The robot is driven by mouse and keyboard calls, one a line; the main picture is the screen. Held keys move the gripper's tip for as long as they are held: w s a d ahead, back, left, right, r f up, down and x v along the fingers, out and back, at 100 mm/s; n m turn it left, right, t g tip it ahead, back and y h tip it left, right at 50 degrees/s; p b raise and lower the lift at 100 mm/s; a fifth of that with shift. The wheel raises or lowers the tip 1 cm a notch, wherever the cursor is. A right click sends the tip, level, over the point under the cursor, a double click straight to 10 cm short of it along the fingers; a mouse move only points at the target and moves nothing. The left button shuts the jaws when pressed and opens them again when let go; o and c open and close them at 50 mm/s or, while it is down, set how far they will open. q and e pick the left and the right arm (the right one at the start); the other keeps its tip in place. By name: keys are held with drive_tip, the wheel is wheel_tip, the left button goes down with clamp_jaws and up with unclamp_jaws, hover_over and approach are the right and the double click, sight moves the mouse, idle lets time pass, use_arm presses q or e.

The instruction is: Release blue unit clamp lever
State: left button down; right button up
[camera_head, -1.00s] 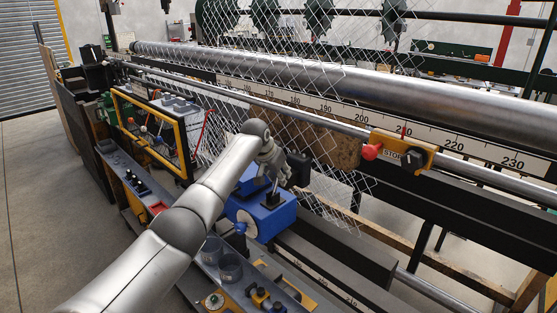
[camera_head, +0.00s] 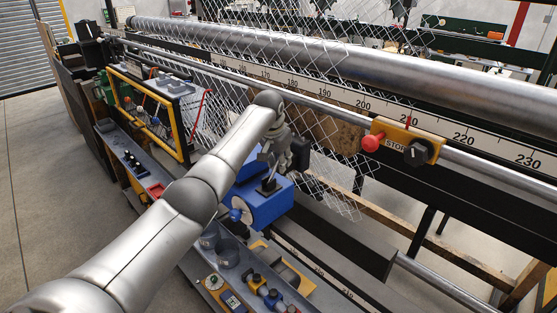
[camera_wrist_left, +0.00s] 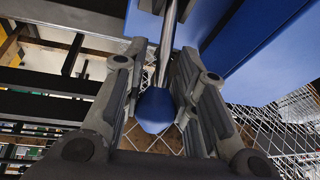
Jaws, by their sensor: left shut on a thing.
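The blue unit (camera_head: 262,208) sits on the machine's front rail near the middle of the head view, with a dark block on its top. A metal lever rod rises there; its upper part is hidden by my gripper. In the left wrist view the lever rod (camera_wrist_left: 168,45) ends in a blue knob (camera_wrist_left: 156,110). My left gripper (camera_head: 278,152) is above the unit, shut on the lever's knob end, with a finger on either side in the wrist view. The blue unit body also fills the upper right of that view. My right gripper is not in view.
A red-and-yellow stop box (camera_head: 404,143) is on the rail at right. Wire mesh (camera_head: 330,190) hangs behind the unit. A yellow-framed guard (camera_head: 150,118) stands at left. A tool tray (camera_head: 228,258) with cups lies in front, below my arm.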

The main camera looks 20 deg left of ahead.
use_arm(q)
drive_tip(key=c, duration=1.2)
unclamp_jaws()
drive_tip(key=shift+d+f, duration=0.15)
drive_tip(key=shift+d, duration=0.05)
drive_tip(key=shift+a, duration=0.1)
drive_tip(key=v, duration=1.2)
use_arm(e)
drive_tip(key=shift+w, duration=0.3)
